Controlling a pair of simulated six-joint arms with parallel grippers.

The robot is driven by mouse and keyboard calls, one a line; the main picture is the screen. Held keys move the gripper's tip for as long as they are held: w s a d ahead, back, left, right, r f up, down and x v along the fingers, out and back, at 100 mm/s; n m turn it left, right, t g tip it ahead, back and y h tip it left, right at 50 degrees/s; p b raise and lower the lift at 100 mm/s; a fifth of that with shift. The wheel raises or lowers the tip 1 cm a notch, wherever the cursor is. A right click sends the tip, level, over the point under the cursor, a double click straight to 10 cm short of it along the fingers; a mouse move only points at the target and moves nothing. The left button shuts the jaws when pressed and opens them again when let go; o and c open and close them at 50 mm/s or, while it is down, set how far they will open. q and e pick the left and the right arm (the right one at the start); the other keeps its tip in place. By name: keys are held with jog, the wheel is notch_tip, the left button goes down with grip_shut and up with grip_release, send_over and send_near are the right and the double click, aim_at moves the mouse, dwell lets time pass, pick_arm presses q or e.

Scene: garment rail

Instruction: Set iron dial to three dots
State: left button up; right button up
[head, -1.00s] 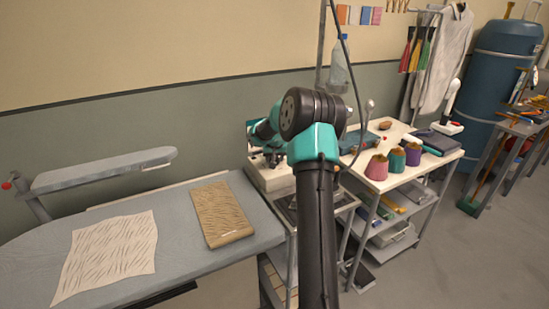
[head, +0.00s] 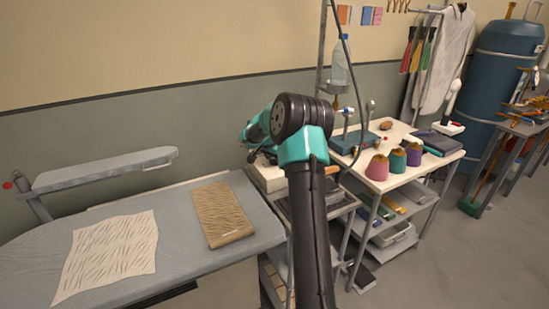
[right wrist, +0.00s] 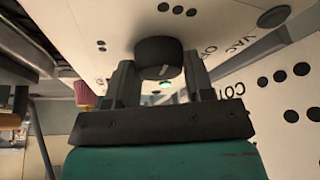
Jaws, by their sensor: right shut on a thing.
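The iron's dial (right wrist: 158,50) is a short black round knob on a pale panel (right wrist: 225,42) in the right wrist view, with a light mark on its rim. My right gripper (right wrist: 160,74) has one finger on each side of the knob and is shut on it. A row of three black dots (right wrist: 177,9) is printed beyond the knob. In the head view my right arm hides most of the pale iron station (head: 271,178). My left gripper is out of view.
The ironing board (head: 175,225) with a folded brown cloth (head: 222,213) lies left of the station. Thread cones (head: 397,161) stand on the trolley at right.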

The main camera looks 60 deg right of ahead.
jog(key=shift+m, duration=0.3)
jog(key=o, duration=0.9)
jog(key=v, duration=1.7)
jog(key=shift+w+r, duration=0.2)
jog(key=shift+r, duration=0.05)
